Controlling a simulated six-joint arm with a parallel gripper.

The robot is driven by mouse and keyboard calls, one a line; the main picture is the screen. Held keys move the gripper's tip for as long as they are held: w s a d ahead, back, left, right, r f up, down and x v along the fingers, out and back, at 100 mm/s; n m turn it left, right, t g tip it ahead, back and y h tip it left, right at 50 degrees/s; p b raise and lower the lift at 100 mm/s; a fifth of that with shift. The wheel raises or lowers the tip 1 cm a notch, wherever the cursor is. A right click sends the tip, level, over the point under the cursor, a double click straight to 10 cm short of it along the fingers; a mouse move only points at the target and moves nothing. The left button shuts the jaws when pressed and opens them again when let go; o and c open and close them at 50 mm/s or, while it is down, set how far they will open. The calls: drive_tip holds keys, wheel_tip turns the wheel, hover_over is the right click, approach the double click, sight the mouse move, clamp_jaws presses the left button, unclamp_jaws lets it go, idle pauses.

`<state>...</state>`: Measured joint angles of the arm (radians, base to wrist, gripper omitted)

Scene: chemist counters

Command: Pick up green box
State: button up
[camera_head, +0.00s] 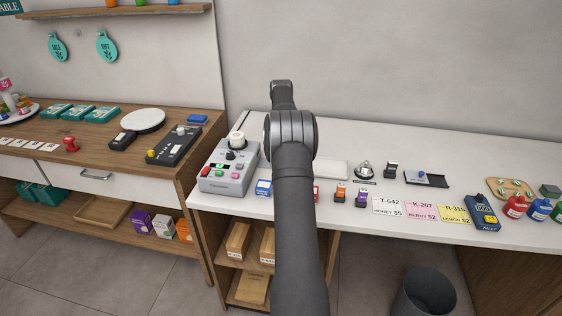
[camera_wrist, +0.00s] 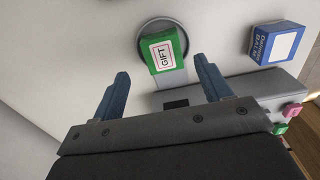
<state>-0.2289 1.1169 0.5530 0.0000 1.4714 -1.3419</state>
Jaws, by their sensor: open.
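The green box (camera_wrist: 168,50), with a white label reading GIFT, shows in the wrist view just beyond my fingertips. It is at a round grey-rimmed piece (camera_wrist: 146,28); I cannot tell whether it rests on it or stands before it. My gripper (camera_wrist: 161,72) is open, with one dark blue finger at each side of the box's line and nothing between them. A gap shows between the fingertips and the box. In the head view my arm hides the gripper, and I cannot make out the GIFT box there.
A blue box (camera_wrist: 279,42) is right of the green box in the wrist view, near the grey button device (camera_head: 228,172). Small orange (camera_head: 340,192) and purple (camera_head: 361,197) items and price cards (camera_head: 387,206) line the white counter's front.

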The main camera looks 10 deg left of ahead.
drive_tip(key=shift+s+f, duration=0.15)
drive_tip(key=shift+f, duration=1.2)
drive_tip(key=shift+s+f, duration=0.1)
drive_tip(key=shift+f, duration=1.25)
drive_tip(key=c, duration=1.2)
drive_tip(key=shift+o, duration=0.2)
